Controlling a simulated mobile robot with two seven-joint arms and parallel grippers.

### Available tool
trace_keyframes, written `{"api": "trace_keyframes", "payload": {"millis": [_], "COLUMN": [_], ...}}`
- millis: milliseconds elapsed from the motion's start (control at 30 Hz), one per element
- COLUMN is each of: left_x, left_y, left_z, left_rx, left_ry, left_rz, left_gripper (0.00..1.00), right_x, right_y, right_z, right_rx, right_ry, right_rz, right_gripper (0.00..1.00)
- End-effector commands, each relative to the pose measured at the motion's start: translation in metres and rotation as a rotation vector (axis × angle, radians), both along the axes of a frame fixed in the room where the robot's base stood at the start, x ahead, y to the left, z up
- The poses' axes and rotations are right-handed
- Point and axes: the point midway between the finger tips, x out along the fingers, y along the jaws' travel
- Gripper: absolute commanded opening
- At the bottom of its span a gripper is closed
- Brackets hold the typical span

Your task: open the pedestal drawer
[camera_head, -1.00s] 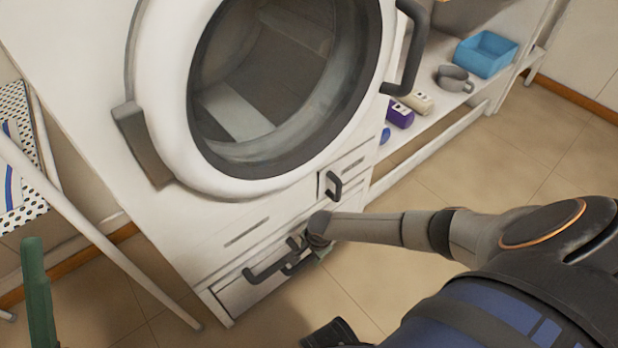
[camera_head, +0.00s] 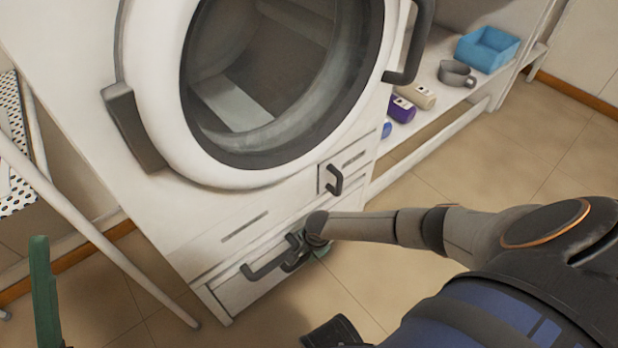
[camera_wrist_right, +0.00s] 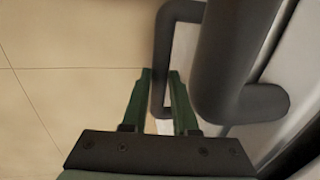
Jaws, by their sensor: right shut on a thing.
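The pedestal drawer (camera_head: 236,293) is the low white front under the round door of the white machine. It looks flush, with no clear gap. Its dark bar handle (camera_head: 264,268) runs across the front. My right gripper (camera_head: 297,250) is at the right part of this handle, mostly hidden by my wrist. In the right wrist view my green fingers (camera_wrist_right: 160,78) are shut on the handle bar (camera_wrist_right: 161,60), which passes between their tips. Of my left gripper, only a green finger (camera_head: 45,292) shows at the lower left, so its opening is hidden.
Above the drawer is a small panel with a dark handle (camera_head: 335,180). A shelf (camera_head: 440,110) on the right bears a blue bin (camera_head: 487,50), a grey cup (camera_head: 456,74) and bottles. A white-legged rack (camera_head: 100,240) stands left. The tiled floor before the drawer is clear.

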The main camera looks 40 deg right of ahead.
Motion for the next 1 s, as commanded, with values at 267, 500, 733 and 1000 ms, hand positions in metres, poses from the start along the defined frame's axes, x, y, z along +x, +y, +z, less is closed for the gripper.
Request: {"api": "trace_keyframes", "payload": {"millis": [267, 500, 733, 1000], "left_x": [-0.0002, -0.0002, -0.0002, -0.0003], "left_y": [0.0, 0.0, 0.0, -0.0001], "left_z": [-0.0001, -0.0002, -0.0005, -0.001], "left_rx": [-0.001, 0.0, 0.002, 0.007], "left_ry": [0.0, 0.0, 0.0, 0.0], "left_rz": [-0.001, 0.0, -0.001, -0.002], "left_gripper": [0.5, 0.5, 0.5, 0.5], "right_x": [-0.0006, -0.0008, -0.0008, -0.001], "right_y": [0.0002, 0.0001, 0.0001, 0.0001], "right_z": [-0.0003, -0.0003, -0.0005, -0.0005], "right_rx": [0.0, 0.0, 0.0, 0.0], "right_ry": [0.001, 0.002, 0.002, 0.002], "right_rz": [0.0, 0.0, 0.0, 0.0], "right_gripper": [0.0, 0.0, 0.0, 0.0]}}
